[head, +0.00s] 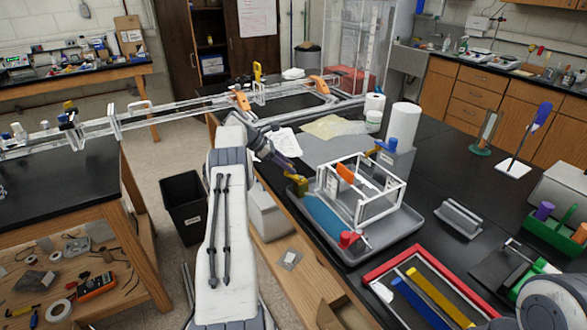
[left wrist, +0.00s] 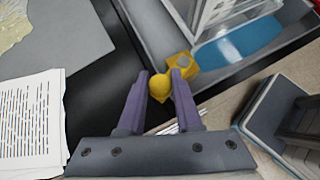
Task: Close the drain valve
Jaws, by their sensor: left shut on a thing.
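A grey tray (head: 375,250) on the black bench holds a white open frame (head: 385,205) and a blue pool (head: 325,215). A small yellow valve (head: 299,186) is at the tray's left corner. In the left wrist view, its rounded yellow knob (left wrist: 159,86) lies between my purple fingertips, with a yellow block (left wrist: 190,65) beside it at the tray's edge. My left gripper (head: 292,175) reaches down to the valve and is shut on the yellow knob. The fingers partly cover the valve, and its exact turn is hard to tell. My right gripper is not in view.
A red knob (head: 348,239) is at the tray's front. A grey slotted block (head: 458,219) and a red-rimmed tray (head: 425,290) with blue and yellow bars are to the right. Printed paper (left wrist: 30,120) lies left of the gripper. A black bin (head: 184,205) stands on the floor.

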